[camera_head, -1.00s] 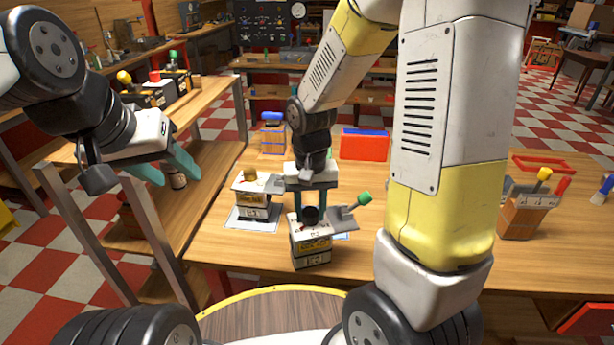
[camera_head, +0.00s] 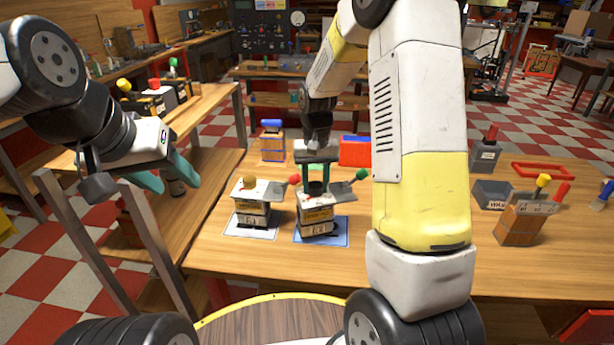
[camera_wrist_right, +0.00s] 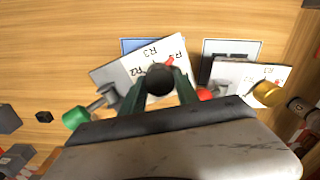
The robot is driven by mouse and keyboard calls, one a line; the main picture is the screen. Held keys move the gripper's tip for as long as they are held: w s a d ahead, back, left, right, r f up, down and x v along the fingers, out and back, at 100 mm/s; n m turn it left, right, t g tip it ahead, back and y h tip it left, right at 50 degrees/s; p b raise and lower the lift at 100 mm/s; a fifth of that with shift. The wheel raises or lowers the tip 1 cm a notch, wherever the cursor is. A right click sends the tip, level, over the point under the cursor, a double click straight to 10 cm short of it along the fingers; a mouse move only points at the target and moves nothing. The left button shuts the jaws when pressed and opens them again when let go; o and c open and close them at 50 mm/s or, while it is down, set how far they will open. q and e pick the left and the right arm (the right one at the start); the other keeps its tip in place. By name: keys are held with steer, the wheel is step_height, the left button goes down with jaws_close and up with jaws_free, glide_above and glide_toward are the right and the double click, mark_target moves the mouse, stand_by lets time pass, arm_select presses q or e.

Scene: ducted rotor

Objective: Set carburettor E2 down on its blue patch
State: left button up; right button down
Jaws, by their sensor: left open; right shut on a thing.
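Carburettor E2 (camera_head: 318,214), a boxy unit with a white top plate and knobs, is between the green fingers of my right gripper (camera_head: 318,182). It stands over the blue patch (camera_head: 340,238), roughly upright. Whether its base touches the patch I cannot tell. In the right wrist view the carburettor's top plate (camera_wrist_right: 117,77) is turned askew to the blue patch (camera_wrist_right: 135,44), whose far edge shows behind it. The right fingers (camera_wrist_right: 160,88) are shut around a dark round part on top. My left gripper (camera_head: 168,178) is open and empty, by the left shelf.
A similar carburettor (camera_head: 254,212) stands close on the left on a pale patch (camera_head: 240,230). A blue-topped unit (camera_head: 272,140) and a red box (camera_head: 355,151) are behind. A wooden block with knobs (camera_head: 520,222) and a grey bin (camera_head: 491,194) are right. The front table strip is clear.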

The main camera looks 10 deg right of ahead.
steer(key=shift+w+d, duration=0.1)
steer(key=shift+w, duration=0.25)
steer(key=shift+f, duration=0.85)
steer(key=c, duration=0.9)
jaws_free()
step_height(320, 180, up, 12)
steer(key=s+r+t+y, duration=0.1)
steer(key=s+r+t, duration=0.2)
steer(key=s, duration=0.8)
steer(key=s+r+n+t+y, duration=0.1)
steer(key=s+r+t, duration=0.2)
steer(key=s, duration=0.9)
step_height(320, 180, up, 4)
steer(key=shift+s+d+f, duration=0.1)
steer(key=shift+s+d, duration=0.1)
steer(key=shift+d, duration=0.05)
